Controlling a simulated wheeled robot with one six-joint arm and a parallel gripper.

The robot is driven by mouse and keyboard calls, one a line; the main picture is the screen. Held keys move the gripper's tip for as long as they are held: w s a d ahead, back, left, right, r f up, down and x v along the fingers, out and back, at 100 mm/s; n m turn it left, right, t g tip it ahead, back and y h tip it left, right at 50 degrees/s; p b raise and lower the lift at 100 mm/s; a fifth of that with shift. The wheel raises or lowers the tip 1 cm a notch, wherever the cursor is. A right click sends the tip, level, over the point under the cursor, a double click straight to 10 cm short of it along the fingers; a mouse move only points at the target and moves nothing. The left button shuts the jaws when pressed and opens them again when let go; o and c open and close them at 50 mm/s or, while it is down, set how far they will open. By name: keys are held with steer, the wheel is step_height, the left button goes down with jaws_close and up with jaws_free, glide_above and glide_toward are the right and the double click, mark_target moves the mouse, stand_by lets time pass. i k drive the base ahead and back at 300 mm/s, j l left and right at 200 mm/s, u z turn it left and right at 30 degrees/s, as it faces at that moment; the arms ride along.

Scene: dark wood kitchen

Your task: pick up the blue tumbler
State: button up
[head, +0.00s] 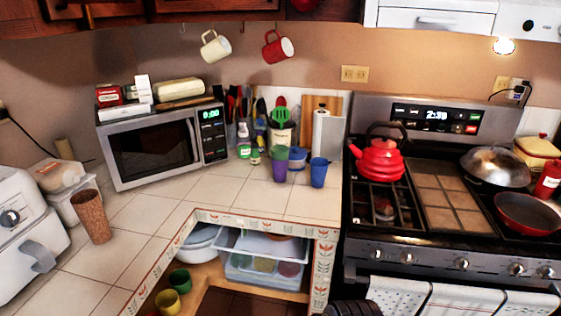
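The blue tumbler (318,172) stands upright on the white tiled counter, near its front right corner and left of the stove. A purple tumbler (279,171) stands a little to its left, with green showing at its top. A second blue item (297,158) sits just behind and between them, partly hidden. No gripper fingers show. A dark ribbed shape at the bottom edge, right of centre, may be part of my arm, but too little of it shows to tell.
A utensil crock (283,133) and a paper towel roll (322,132) stand behind the tumblers. A microwave (165,144) is to the left. The stove (440,257) with a red kettle (380,160) is to the right. Tiles in front of the tumblers are clear above an open shelf.

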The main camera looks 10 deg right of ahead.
mark_target(318, 173)
steer(key=i+l+z, duration=0.25)
steer(key=i+l, duration=0.2)
steer(key=i+l+z, duration=0.25)
steer(key=i, duration=0.35)
steer(key=l, duration=0.1)
